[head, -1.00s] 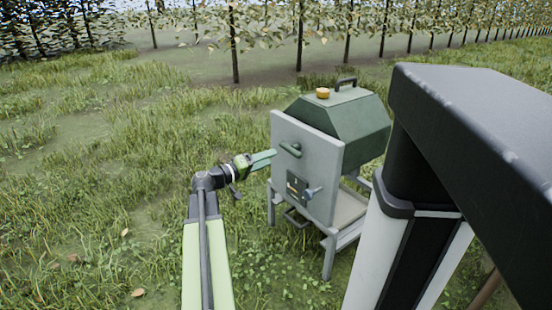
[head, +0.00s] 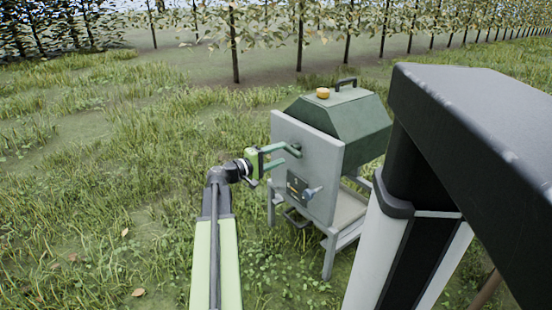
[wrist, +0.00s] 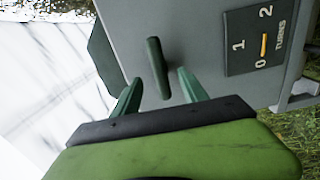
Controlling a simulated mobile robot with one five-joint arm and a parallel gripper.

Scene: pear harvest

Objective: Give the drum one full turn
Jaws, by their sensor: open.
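The green drum (head: 345,123) lies behind a grey front panel (head: 318,165) on a grey metal stand. A dark green crank handle (head: 295,149) sticks out of the panel; in the wrist view the handle (wrist: 157,60) appears as an upright bar. My gripper (head: 283,154) is open, its green fingers pointing at the handle. In the wrist view my gripper (wrist: 160,80) has one finger on each side of the handle's lower end. I cannot tell whether they touch it. The turns dial (wrist: 263,40) reads 0, 1, 2, with an orange pointer near the 0.
Open grass (head: 90,210) lies to the left; trees stand behind.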

